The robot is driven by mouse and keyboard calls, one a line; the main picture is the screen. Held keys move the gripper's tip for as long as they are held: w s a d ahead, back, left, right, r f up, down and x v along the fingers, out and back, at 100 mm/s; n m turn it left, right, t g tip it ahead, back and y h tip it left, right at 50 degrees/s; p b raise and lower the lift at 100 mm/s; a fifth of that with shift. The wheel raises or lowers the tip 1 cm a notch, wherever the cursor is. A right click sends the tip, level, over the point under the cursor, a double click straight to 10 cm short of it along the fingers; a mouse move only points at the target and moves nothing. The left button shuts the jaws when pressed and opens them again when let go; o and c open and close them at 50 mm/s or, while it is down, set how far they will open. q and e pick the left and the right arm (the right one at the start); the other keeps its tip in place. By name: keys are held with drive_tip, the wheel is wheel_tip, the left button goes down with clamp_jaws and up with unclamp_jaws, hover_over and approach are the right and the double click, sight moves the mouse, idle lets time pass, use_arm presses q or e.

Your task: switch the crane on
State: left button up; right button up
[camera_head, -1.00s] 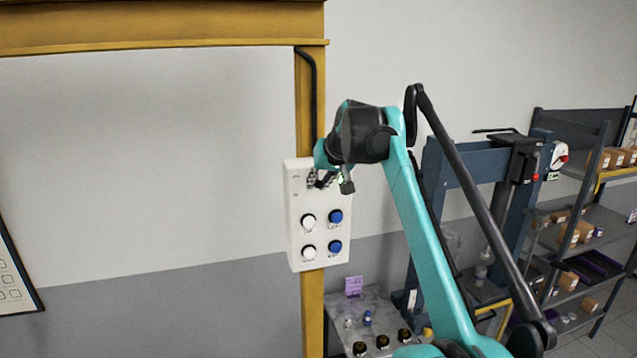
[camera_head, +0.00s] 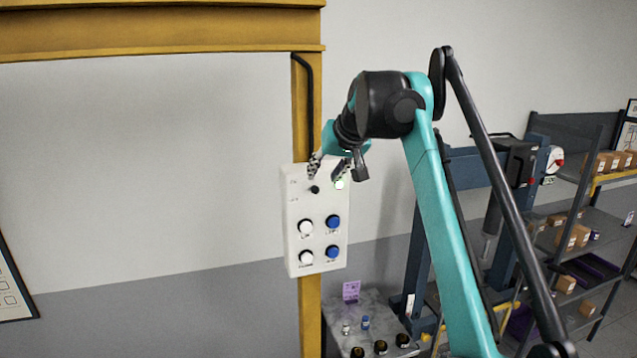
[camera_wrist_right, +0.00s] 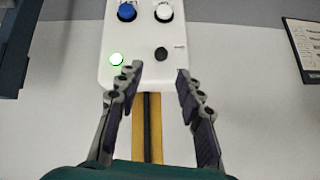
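The crane's white control box (camera_head: 316,238) is fixed to the yellow post. Its black switch knob (camera_head: 315,189) is at the top, beside small lettering too small to read surely. A lamp (camera_head: 339,184) right of the knob glows green; it also shows lit in the right wrist view (camera_wrist_right: 116,59). White and blue buttons sit below. My right gripper (camera_head: 327,168) is at the top of the box, its fingers apart and empty. In the right wrist view the knob (camera_wrist_right: 161,54) lies ahead of the open fingertips (camera_wrist_right: 159,72), clear of them. My left gripper is out of view.
The yellow crane frame (camera_head: 160,30) spans the top left, with a black cable (camera_head: 310,95) down its post. A blue press frame (camera_head: 420,250) and shelves (camera_head: 590,250) are at right.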

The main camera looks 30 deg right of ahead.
drive_tip(key=shift+v, duration=2)
